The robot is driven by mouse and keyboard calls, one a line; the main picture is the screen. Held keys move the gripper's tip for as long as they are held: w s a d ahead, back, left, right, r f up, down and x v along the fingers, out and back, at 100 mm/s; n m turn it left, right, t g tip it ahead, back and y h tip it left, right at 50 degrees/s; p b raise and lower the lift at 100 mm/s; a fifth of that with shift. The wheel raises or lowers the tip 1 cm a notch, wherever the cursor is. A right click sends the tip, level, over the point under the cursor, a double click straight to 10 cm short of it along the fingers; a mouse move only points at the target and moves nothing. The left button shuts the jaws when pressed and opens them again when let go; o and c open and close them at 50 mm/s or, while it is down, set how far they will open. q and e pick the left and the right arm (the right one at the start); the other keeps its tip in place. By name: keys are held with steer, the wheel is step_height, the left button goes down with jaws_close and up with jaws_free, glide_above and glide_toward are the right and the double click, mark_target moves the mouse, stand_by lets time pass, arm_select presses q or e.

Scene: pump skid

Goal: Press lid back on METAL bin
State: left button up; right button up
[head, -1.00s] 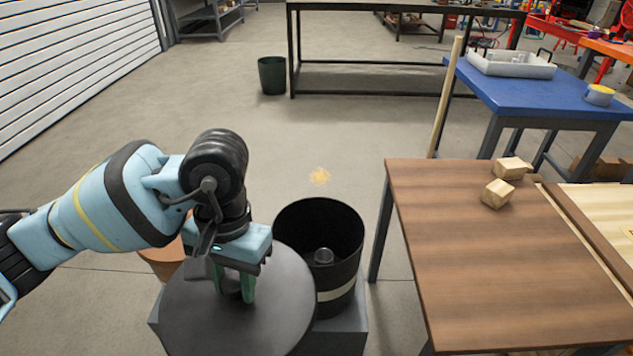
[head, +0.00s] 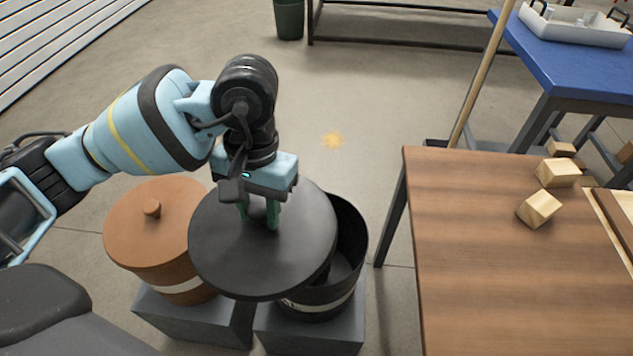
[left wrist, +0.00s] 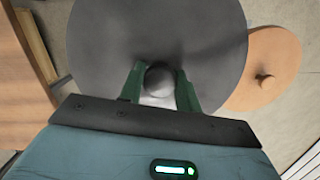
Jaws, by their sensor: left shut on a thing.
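The black bin (head: 351,251) stands on a grey block, with a pale band around it. Its right side and part of its dark inside show. The dark round lid (head: 225,255) is over the left part of the bin's mouth, off centre to the left; I cannot tell whether it touches the rim. My left gripper (head: 260,222) is shut on the lid's knob. The left wrist view shows the green fingers on either side of the grey knob (left wrist: 159,80), with the lid (left wrist: 110,45) beyond. My right gripper is not in view.
A brown bin with its knobbed lid on (head: 150,225) stands on another grey block (head: 190,318), close on the left. A wooden table (head: 500,270) with wood blocks (head: 540,208) stands to the right. A broom handle (head: 483,85) leans behind it. Floor beyond the bins is clear.

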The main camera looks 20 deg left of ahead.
mark_target(312, 195)
arm_select(q)
steer(key=w+d+n+p, duration=0.1)
steer(key=n, duration=0.1)
steer(key=w+d+n+p, duration=0.1)
steer(key=p, duration=0.1)
steer(key=w+d+r+n+h+p, duration=0.1)
steer(key=w+n+p, duration=0.1)
steer(key=shift+n, duration=0.3)
steer(key=w+f+n+p, duration=0.1)
steer(key=n, duration=0.1)
steer(key=w+d+f+n+p, duration=0.1)
steer(key=n+p, duration=0.1)
steer(key=n, duration=0.1)
steer(key=w+d+f+n+t+p, duration=0.1)
steer(key=n+p, duration=0.1)
steer(key=shift+w+d+f+h, duration=0.1)
steer(key=shift+w+f+h, duration=0.05)
steer(key=shift+w+h, duration=0.2)
steer(key=shift+w+d+f+n+p, duration=0.15)
steer(key=shift+f+n+p, duration=0.15)
steer(key=shift+n+p, duration=0.3)
steer(key=shift+w+f+n, duration=0.1)
steer(key=shift+f+n, duration=0.3)
steer(key=shift+f, duration=0.05)
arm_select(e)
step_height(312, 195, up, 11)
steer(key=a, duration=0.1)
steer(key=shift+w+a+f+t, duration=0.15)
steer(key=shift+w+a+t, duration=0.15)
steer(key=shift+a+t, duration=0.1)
